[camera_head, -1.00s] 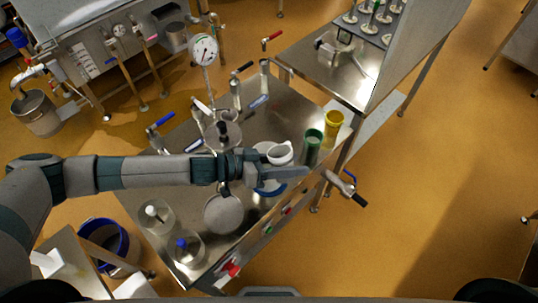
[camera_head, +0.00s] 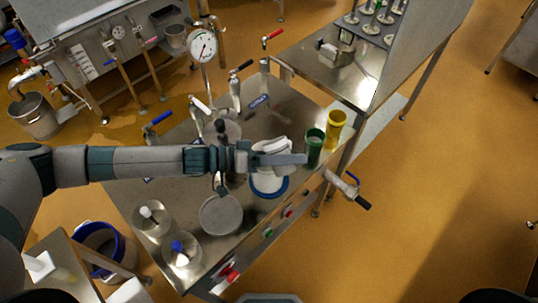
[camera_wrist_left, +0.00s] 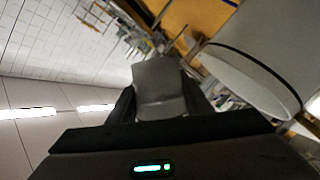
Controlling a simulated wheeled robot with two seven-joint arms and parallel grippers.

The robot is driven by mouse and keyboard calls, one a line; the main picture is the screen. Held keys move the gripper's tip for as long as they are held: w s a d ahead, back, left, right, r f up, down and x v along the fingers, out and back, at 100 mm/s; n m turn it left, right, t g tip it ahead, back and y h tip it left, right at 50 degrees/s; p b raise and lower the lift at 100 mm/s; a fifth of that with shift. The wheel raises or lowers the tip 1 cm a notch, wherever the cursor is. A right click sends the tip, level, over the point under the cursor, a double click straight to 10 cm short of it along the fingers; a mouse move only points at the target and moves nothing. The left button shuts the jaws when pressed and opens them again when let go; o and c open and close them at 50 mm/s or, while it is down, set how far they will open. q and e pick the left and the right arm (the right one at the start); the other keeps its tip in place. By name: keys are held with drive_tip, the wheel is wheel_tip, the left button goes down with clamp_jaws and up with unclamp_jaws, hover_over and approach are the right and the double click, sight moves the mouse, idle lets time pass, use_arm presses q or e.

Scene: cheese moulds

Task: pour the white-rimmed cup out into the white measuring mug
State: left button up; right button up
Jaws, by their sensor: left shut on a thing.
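My left gripper (camera_head: 290,160) reaches in from the left over the middle of the steel table and is shut on the white-rimmed cup (camera_head: 270,146), which looks tilted. The fingers and wrist hide part of it. A white vessel with a blue ring (camera_head: 268,184) stands just below the gripper in the head view; I cannot tell whether it is the measuring mug. In the left wrist view, a large pale cylinder with a rim (camera_wrist_left: 285,40) fills the upper right, close to the fingers (camera_wrist_left: 160,90). No contents or stream are visible. My right gripper is out of view.
A green cup (camera_head: 314,144) and a yellow cup (camera_head: 335,124) stand just right of the gripper. Valves and a gauge (camera_head: 203,46) line the back edge.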

sight(285, 138)
use_arm(q)
drive_tip(key=shift+r+n+h, duration=0.3)
drive_tip(key=shift+r+n, duration=0.1)
drive_tip(key=shift+r, duration=0.45)
drive_tip(key=shift+f+b, duration=0.1)
drive_tip(key=shift+b, duration=0.35)
drive_tip(key=shift+f+n+h+b, duration=0.2)
drive_tip(key=shift+n+h+b, duration=0.1)
drive_tip(key=shift+n+b, duration=0.55)
drive_tip(key=shift+w+r+n+h+b, duration=0.1)
drive_tip(key=shift+r+n+h+b, duration=0.35)
drive_tip(key=shift+n+b, duration=0.3)
drive_tip(key=shift+w+a+r+n+h, duration=0.25)
drive_tip(key=shift+r+n, duration=0.2)
drive_tip(key=shift+n, duration=0.35)
drive_tip(key=shift+w+r+n+h, duration=0.15)
drive_tip(key=shift+r+n+h, duration=0.25)
drive_tip(key=shift+n, duration=0.4)
idle(0.7)
drive_tip(key=shift+w+a+r+n+t+h+b, duration=0.2)
drive_tip(key=shift+w+r+n+t+b, duration=0.1)
drive_tip(key=shift+n, duration=0.5)
drive_tip(key=shift+w+a+r+n+t+h+b, duration=0.1)
drive_tip(key=shift+w+r+n+t+h+b, duration=0.2)
drive_tip(key=shift+n, duration=0.5)
drive_tip(key=shift+w+a+r+n+t+h+b, duration=0.15)
drive_tip(key=shift+r+n+t, duration=0.2)
drive_tip(key=shift+n, duration=0.45)
idle(0.4)
